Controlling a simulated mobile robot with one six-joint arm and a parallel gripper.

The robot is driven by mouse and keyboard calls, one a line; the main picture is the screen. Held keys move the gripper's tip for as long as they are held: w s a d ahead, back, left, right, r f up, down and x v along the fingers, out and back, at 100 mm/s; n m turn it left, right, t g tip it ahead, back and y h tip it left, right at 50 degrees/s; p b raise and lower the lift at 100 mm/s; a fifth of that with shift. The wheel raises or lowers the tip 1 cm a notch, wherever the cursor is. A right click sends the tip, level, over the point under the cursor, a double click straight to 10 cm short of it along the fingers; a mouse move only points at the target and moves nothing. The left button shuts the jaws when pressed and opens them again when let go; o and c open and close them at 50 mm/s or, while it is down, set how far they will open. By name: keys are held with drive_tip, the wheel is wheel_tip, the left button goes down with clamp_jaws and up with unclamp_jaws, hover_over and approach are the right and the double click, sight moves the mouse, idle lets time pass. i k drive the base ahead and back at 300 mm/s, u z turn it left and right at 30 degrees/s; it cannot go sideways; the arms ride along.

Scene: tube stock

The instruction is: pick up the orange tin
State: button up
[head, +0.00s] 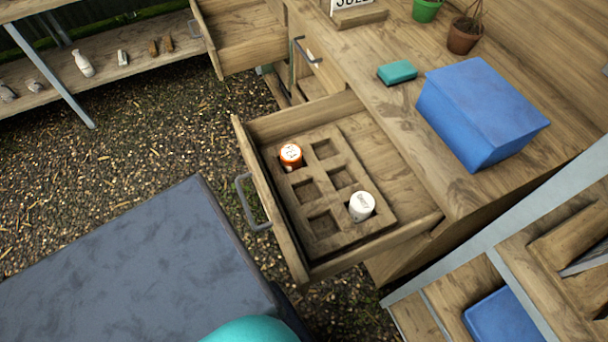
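The orange tin (291,155) is a small round tin with a pale top bearing dark marks. It stands in the back-left compartment of a wooden insert (311,171) inside an open drawer (385,160). A white tin (361,206) with dark lettering on top stands in the front-right compartment of the same insert. The other compartments look empty. My gripper is not in view, so its state does not show.
The drawer's front panel with a grey handle (246,203) faces left. A workbench (395,105) carries a blue box (482,110), a teal block (397,72) and small pots. Another drawer (245,40) stands open behind. Shelves with small items are at the upper left.

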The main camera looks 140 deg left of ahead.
sight(290, 154)
drive_tip(key=z, duration=0.15)
drive_tip(key=i, duration=0.35)
drive_tip(key=u, duration=1.4)
drive_tip(key=k, duration=0.1)
drive_tip(key=z, duration=2.85)
drive_tip(key=k, duration=0.25)
drive_tip(key=z, duration=2.45)
